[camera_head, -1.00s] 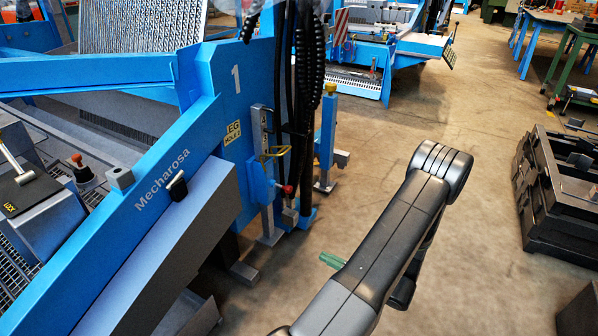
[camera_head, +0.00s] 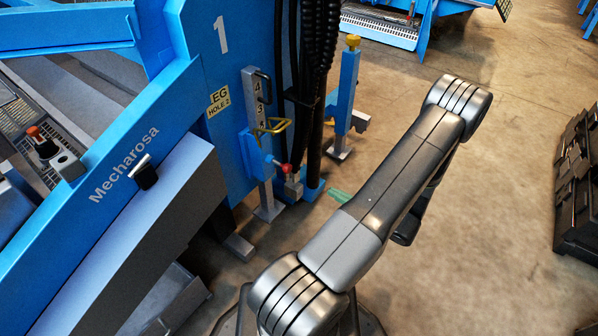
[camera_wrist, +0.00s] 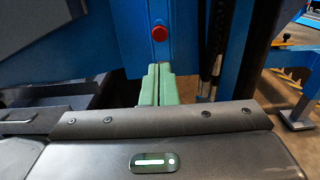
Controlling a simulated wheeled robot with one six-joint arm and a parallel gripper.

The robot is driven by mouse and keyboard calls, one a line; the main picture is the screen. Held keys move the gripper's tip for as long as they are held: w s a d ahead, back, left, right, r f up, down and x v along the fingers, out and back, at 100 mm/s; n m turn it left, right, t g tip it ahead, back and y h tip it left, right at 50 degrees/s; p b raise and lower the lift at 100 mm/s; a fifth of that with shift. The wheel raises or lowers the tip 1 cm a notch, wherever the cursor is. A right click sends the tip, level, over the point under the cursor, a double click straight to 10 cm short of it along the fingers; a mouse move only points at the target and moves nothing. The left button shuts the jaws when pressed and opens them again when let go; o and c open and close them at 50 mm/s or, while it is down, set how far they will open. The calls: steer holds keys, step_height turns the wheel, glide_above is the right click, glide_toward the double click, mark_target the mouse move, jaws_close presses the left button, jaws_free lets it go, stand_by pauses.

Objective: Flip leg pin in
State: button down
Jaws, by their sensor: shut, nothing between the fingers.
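A grey leg (camera_head: 257,110) with stamped numbers stands upright against the blue panel, beside a yellow "LEG HOLE 2" label (camera_head: 218,101). A yellow bent handle (camera_head: 272,127) sticks out to the right across the leg. A red knob (camera_head: 284,168) sits lower, by a blue bracket at the leg. A round red end (camera_wrist: 159,33) shows on a blue part in the wrist view, above my fingertips. My gripper (camera_wrist: 155,68) has green fingers pressed together, empty, pointing toward that blue part. In the head view my gripper (camera_head: 340,196) is right of and below the red knob, apart from it.
Black hoses (camera_head: 314,80) hang right of the leg. A second blue post with a yellow top (camera_head: 346,95) stands further right. The sloping blue Mecharosa beam (camera_head: 110,190) fills the left.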

mark_target(290, 170)
steer(key=b+x, duration=0.3)
steer(key=x, duration=1)
steer(key=shift+f, duration=0.1)
steer(key=shift+w+a+b, duration=0.3)
steer(key=shift+w+a, duration=0.05)
steer(key=shift+a, duration=0.05)
steer(key=shift+a, duration=0.1)
steer(key=x, duration=0.3)
steer(key=shift+w+a, duration=0.1)
steer(key=shift+s+d, duration=0.3)
steer(key=shift+d, duration=0.15)
steer(key=p+v, duration=0.2)
steer(key=v, duration=1.1)
